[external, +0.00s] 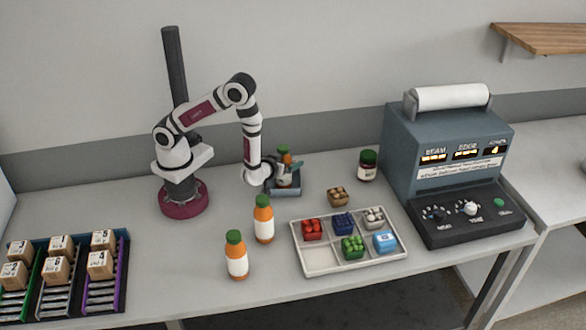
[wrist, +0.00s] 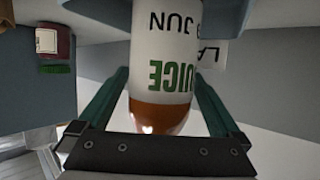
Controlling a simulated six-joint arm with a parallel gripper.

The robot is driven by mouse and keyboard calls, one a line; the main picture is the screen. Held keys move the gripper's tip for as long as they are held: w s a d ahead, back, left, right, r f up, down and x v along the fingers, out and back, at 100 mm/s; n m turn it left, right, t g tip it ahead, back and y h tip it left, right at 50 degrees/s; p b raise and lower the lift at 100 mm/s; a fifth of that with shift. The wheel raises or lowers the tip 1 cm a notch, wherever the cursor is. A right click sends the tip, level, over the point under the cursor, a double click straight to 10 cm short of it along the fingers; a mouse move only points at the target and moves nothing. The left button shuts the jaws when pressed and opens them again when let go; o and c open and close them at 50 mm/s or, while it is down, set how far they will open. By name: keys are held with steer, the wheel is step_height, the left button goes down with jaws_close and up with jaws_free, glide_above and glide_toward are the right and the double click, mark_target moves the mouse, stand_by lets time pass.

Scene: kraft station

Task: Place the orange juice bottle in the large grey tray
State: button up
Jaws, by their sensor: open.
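One orange juice bottle (external: 284,158), with a green cap, stands in a small blue-grey holder (external: 291,190) behind my gripper (external: 272,182). In the wrist view a white-labelled juice bottle (wrist: 165,60) is between the two teal fingers of my gripper (wrist: 162,85), which are open with a gap on each side. Two more orange juice bottles stand on the table, one nearer the front (external: 237,262) and one behind it (external: 263,225). The large light grey tray (external: 322,268) is divided into compartments, holding small punnets and a blue box (external: 385,241).
A dark red jar (external: 367,167) with a green lid stands at the back; it also shows in the wrist view (wrist: 54,42). A brown punnet (external: 337,197) sits behind the tray. A blue-grey machine (external: 440,150) is at right. A rack of boxes (external: 122,270) is at left.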

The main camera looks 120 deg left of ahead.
steer(key=shift+r, duration=0.15)
steer(key=v, duration=1.2)
